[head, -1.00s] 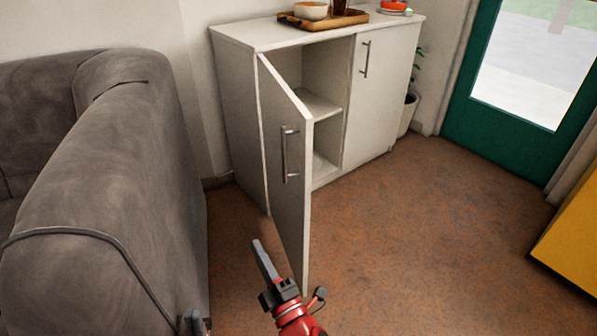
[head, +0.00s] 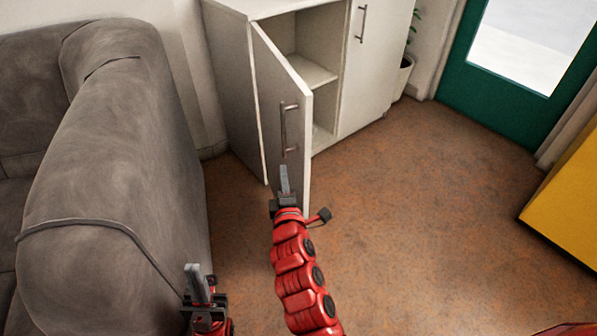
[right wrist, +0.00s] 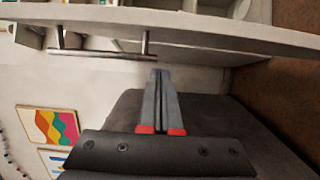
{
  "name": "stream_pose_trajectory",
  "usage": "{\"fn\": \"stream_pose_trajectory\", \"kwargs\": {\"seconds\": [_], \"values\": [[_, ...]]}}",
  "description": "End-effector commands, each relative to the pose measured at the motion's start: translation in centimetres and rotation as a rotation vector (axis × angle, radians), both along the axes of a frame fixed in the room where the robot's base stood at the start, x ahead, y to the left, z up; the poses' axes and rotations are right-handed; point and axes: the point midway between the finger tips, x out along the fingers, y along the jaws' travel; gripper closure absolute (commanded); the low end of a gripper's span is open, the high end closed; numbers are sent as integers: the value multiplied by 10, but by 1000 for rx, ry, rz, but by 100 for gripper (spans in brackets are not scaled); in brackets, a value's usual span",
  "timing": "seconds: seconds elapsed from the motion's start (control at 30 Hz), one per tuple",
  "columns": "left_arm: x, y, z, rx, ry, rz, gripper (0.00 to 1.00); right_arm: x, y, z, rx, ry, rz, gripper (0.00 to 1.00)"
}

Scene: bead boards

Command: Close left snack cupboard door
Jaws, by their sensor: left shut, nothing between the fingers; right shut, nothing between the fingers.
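The left door (head: 278,110) of the white cupboard stands wide open, swung out toward me. Its metal bar handle (head: 285,130) is on the outer face. My right gripper (head: 284,172) is shut and empty, in front of the lower part of that face, just below the handle. In the right wrist view the shut fingers (right wrist: 160,75) point at the door (right wrist: 215,40), close to the handle (right wrist: 100,52); I cannot tell whether they touch. My left gripper (head: 197,270) is shut and empty, low beside the sofa.
The cupboard's right door (head: 370,70) is shut. A grey sofa (head: 110,170) stands close on the left. A yellow unit (head: 570,205) is at the right, a green-framed glass door (head: 480,95) behind. Brown floor (head: 410,200) is clear to the right of the open door.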

Motion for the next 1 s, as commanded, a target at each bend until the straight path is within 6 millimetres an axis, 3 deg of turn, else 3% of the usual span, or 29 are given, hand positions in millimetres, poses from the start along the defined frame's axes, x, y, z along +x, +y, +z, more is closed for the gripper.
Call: {"fn": "stream_pose_trajectory", "kwargs": {"seconds": [0.1,0.3,0.77,1.0], "values": [[0,0,-1,0,0,0,100,9,-18,0,-3,-2,-5,100],[0,0,-2,0,0,0,100,14,-35,1,-2,-3,-1,100],[0,0,-1,0,0,0,100,15,-38,1,-1,-3,1,100],[0,0,8,0,0,0,100,17,-46,3,0,-3,1,100]]}}
